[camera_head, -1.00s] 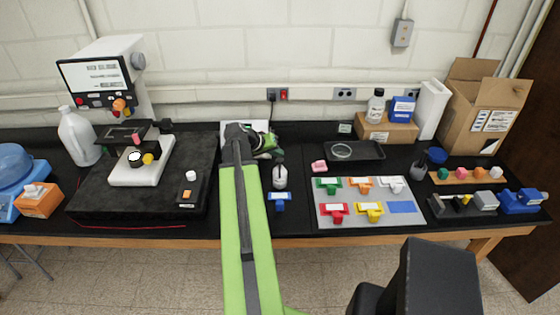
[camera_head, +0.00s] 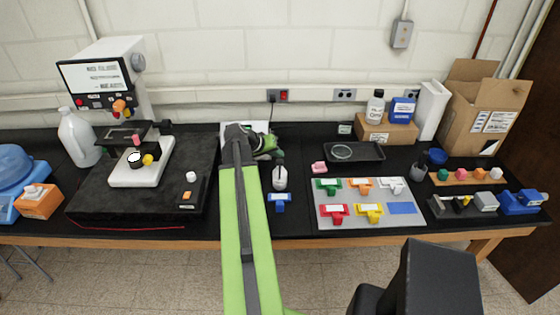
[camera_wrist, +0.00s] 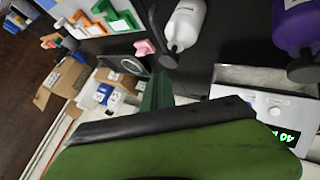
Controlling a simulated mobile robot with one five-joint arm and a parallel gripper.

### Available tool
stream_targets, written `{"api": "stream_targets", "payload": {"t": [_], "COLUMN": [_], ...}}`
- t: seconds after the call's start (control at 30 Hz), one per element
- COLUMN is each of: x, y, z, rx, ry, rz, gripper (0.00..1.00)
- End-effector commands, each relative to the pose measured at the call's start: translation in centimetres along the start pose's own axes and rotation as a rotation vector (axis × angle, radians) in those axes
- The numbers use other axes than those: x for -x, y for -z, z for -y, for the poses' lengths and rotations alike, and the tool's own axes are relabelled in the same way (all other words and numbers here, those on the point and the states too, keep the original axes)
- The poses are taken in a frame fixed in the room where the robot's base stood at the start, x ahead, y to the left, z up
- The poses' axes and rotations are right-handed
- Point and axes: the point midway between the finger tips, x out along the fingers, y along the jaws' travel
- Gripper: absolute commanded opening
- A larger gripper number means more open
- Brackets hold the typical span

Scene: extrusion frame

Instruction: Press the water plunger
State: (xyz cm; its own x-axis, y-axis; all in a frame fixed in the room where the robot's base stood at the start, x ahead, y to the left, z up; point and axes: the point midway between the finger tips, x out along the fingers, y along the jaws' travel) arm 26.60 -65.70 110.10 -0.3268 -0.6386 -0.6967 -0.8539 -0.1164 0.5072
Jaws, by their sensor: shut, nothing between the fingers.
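A small pale bottle (camera_head: 280,180) with a dark top stands on the black bench just right of my arm in the head view. A white bottle with a dark nozzle (camera_wrist: 186,25) shows at the top of the wrist view. I cannot tell for sure which part is the water plunger. My gripper (camera_head: 267,146) is at the end of the green arm, just behind the pale bottle and apart from it. It is shut and empty. In the wrist view its dark green finger (camera_wrist: 157,92) points up toward the bottle.
A purple bottle (camera_wrist: 296,32) and a white device with a green display (camera_wrist: 275,112) are close by in the wrist view. A grey mat (camera_head: 340,222) with several coloured blocks and a black tray (camera_head: 372,152) lie to the right. A microscope-like machine (camera_head: 105,75) stands left.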

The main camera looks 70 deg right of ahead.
Motion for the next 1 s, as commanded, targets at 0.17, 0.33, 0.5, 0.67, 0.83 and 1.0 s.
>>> {"api": "stream_targets", "payload": {"t": [0.17, 0.33, 0.5, 0.67, 0.83, 1.0], "x": [0.0, 0.0, -0.01, -0.19, -0.7, -0.64], "y": [0.0, 0.0, 0.0, -0.14, -0.52, -0.48], "z": [0.0, 0.0, -0.01, 0.09, 0.37, 0.3], "rx": [0.0, 0.0, 0.0, 0.0, 0.0, 0.0], "ry": [0.0, 0.0, 0.0, 0.0, 0.0, 0.0], "rz": [0.0, 0.0, 0.0, 0.0, 0.0, 0.0], "gripper": [0.0, 0.0, 0.0, 0.0, 0.0, 0.0]}}
